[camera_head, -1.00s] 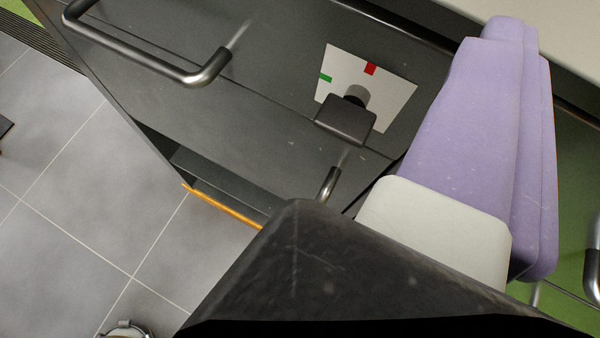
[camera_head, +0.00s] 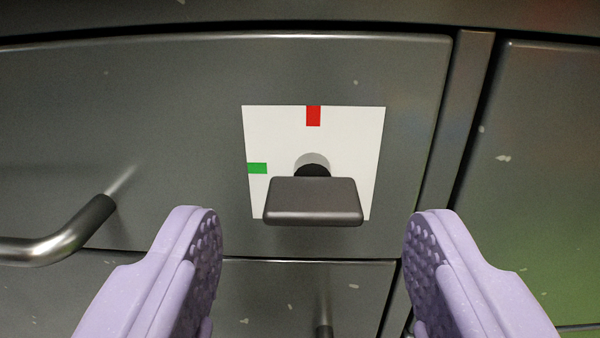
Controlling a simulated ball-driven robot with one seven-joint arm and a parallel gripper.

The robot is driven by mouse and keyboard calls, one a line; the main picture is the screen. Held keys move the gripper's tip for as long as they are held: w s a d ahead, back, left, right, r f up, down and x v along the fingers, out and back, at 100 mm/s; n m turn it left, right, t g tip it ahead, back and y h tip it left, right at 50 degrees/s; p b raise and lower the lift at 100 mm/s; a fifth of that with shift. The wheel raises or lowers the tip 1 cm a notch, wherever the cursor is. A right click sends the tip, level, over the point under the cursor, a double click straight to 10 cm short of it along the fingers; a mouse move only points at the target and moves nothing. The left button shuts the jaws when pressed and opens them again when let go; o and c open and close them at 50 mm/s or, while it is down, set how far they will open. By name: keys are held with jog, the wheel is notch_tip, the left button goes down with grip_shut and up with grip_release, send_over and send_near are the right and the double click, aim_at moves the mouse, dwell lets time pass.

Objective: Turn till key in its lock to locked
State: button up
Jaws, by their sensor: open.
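The till key (camera_head: 313,202) is a dark grey block-like key, its wide bow lying level across the picture. Its black stem goes into a round grey lock (camera_head: 312,161) on a white plate (camera_head: 275,135). The plate has a red mark (camera_head: 313,116) at the top and a green mark (camera_head: 257,168) at the left. My gripper (camera_head: 313,225) is open, with one lilac finger left of the key and one right of it. Both fingers are apart from the key, with a clear gap on each side.
The plate is on a dark grey drawer front (camera_head: 180,110). A bar handle (camera_head: 70,235) sticks out at the left, near the left finger. Another handle (camera_head: 324,325) shows at the bottom, below the key. A vertical post (camera_head: 465,110) stands at the right.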

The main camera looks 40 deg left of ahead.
jog(key=shift+x, duration=1)
jog(key=c, duration=1)
jog(key=shift+c, duration=0.2)
jog(key=shift+m, duration=0.4)
jog(key=m+b, duration=0.1)
jog(key=m, duration=1.2)
jog(key=shift+m+b, duration=0.5)
jog(key=shift+m, duration=1.5)
